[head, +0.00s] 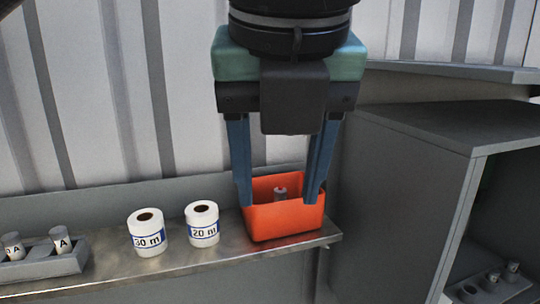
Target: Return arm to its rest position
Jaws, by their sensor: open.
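My gripper (279,198) hangs in the upper middle of the head view, pointing down, with its two blue fingers spread apart. The fingers overlap the orange bin (285,219) in the picture; I cannot tell how far their tips reach inside it. The bin stands at the right end of a metal shelf.
Two white rolls, marked 30 m (147,233) and 20 m (202,224), stand on the shelf (190,262) left of the bin. A grey holder (45,264) with labelled cylinders is at far left. A grey cabinet (420,150) stands close on the right. A corrugated wall (120,90) is behind.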

